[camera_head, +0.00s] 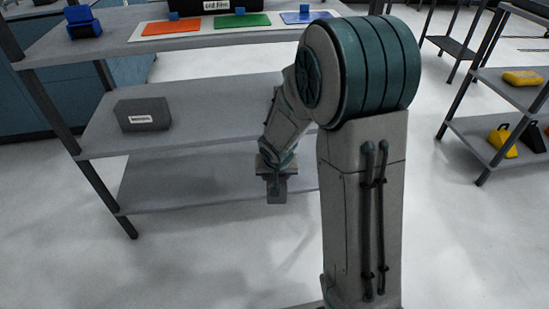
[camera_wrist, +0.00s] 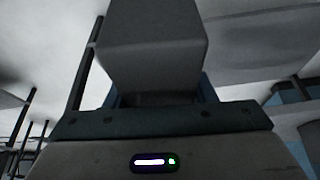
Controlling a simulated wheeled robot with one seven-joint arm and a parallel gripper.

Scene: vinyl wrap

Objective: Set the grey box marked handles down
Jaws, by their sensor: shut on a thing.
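My gripper (camera_head: 274,176) hangs at the end of my arm in the head view, in front of the shelf rack. It is shut on a grey box (camera_head: 277,194), held in the air near the front edge of the lower shelf. In the wrist view the grey box (camera_wrist: 150,45) fills the top middle, between the fingers. No marking shows on its visible faces, so I cannot read whether it says handles. My fingers are mostly hidden behind the box and the palm.
Another grey box with a white label (camera_head: 143,114), too small to read surely, sits on the middle shelf (camera_head: 210,112) at left. The lower shelf (camera_head: 180,185) looks bare. The top shelf bears coloured mats (camera_head: 242,21) and small blue blocks. A second rack (camera_head: 485,130) stands right.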

